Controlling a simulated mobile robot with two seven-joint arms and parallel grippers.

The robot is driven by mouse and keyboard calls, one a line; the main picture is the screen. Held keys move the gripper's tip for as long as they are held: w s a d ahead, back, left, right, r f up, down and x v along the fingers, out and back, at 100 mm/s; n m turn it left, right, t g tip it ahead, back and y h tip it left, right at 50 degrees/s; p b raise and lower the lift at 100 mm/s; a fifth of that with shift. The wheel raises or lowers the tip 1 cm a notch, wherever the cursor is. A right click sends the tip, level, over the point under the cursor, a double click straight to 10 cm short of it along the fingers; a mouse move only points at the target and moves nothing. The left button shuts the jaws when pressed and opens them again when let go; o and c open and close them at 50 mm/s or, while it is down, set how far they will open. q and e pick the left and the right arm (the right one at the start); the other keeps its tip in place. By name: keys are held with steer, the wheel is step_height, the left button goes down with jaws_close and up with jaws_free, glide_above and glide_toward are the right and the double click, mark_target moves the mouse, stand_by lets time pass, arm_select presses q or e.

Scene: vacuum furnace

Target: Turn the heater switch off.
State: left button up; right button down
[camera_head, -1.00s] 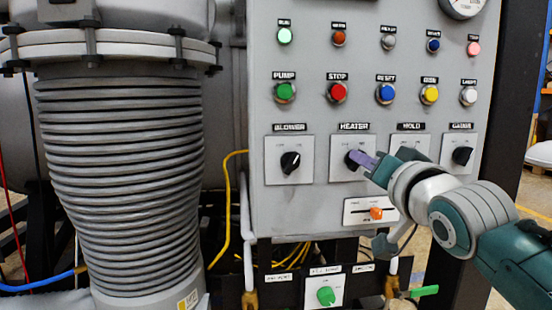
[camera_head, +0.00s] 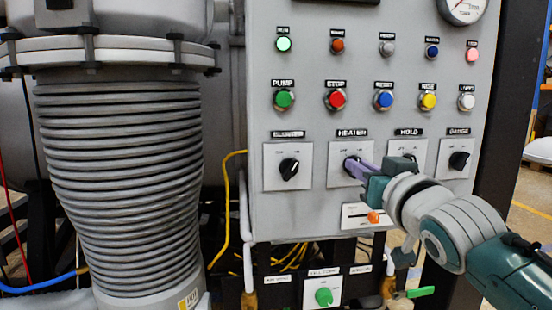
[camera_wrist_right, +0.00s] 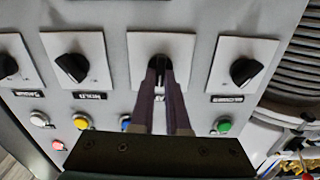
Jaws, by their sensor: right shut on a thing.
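The heater switch (camera_head: 351,164) is a black rotary knob on a white plate under the HEATER label. My right gripper (camera_head: 357,168) is at this knob, its purple fingers shut on it and partly hiding it. In the right wrist view, the two fingers of the right gripper (camera_wrist_right: 160,72) close around the heater switch (camera_wrist_right: 158,60), whose plate shows around it. The knob's exact pointing direction is hard to read behind the fingers. My left gripper is not in view.
The blower knob (camera_head: 289,169) is left of the heater switch, and the gauge knob (camera_head: 459,161) is to the right. The hold knob is mostly behind my gripper. An orange slider (camera_head: 373,217) sits just below. Push buttons (camera_head: 336,99) line the panel above.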

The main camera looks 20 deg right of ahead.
steer(key=shift+a+n+p, duration=0.15)
steer(key=shift+n+p, duration=0.35)
steer(key=shift+n, duration=2.8)
steer(key=c, duration=0.9)
jaws_free()
steer(key=p+v, duration=0.1)
steer(key=v, duration=0.9)
